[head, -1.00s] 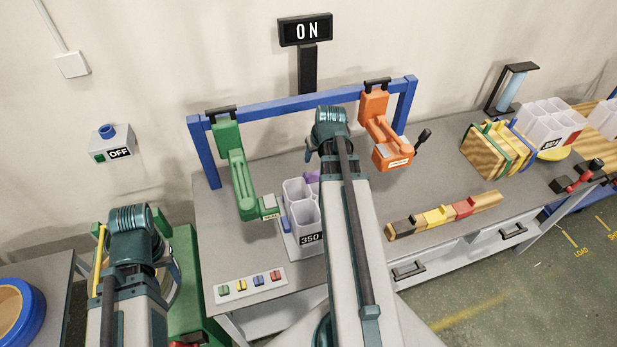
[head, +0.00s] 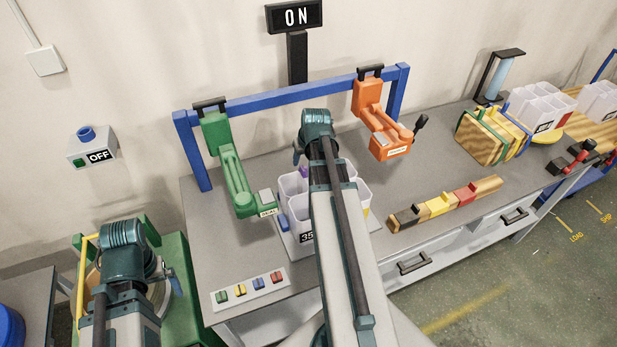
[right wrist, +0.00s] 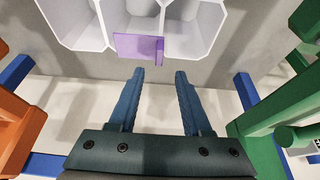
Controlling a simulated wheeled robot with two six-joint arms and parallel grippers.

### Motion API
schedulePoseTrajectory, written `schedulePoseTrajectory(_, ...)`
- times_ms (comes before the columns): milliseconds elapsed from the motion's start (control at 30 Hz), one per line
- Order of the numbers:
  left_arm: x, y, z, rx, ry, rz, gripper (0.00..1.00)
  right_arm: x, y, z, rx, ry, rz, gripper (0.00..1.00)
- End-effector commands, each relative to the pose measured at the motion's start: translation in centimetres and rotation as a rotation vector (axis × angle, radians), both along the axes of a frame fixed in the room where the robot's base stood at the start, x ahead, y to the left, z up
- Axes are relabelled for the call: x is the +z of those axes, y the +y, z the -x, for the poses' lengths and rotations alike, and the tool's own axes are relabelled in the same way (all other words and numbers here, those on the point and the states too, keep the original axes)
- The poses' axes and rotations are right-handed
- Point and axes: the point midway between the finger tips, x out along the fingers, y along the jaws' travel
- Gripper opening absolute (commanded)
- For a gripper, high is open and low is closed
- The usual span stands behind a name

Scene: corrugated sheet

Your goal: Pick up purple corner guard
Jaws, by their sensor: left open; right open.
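The purple corner guard (right wrist: 133,46) sits at the near edge of the white multi-cell container (right wrist: 92,38) in the right wrist view. Only a small purple bit of it (head: 304,171) shows in the head view, beside my right arm. My right gripper (right wrist: 160,73) is open and empty, its fingertips just short of the guard and apart from it in the picture. In the head view my right gripper is mostly hidden behind its wrist. My left gripper (head: 173,282) is at the lower left, largely hidden by its arm, with nothing seen in it.
A green clamp (head: 228,170) and an orange clamp (head: 376,115) hang from a blue frame (head: 290,99) on either side of the container. A strip of coloured buttons (head: 250,290) lies at the front. A wooden block row (head: 440,206) lies to the right.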

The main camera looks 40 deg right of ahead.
Motion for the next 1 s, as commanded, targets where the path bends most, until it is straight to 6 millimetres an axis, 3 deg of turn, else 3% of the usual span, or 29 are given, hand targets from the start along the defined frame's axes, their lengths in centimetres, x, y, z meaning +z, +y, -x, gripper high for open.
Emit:
schedulePoseTrajectory(267, -0.6, 0.0, 0.0, 0.001, 0.000, 0.000, 0.99, -0.6, -0.1, -0.2, 0.000, 0.000, 0.000, 0.49)
schedulePoseTrajectory(700, -5.0, 0.0, 0.0, 0.002, 0.000, 0.000, 0.99, -5.0, -0.8, -2.0, -0.001, 0.000, 0.000, 0.49)
schedulePoseTrajectory(967, -4.9, 0.0, 0.0, 0.002, 0.000, 0.000, 0.99, -4.9, -0.8, -2.0, -0.001, 0.000, 0.000, 0.49)
schedulePoseTrajectory(1000, -4.9, 0.0, 0.0, 0.002, 0.000, 0.000, 0.99, -4.9, -0.8, -2.0, -0.001, 0.000, 0.000, 0.42)
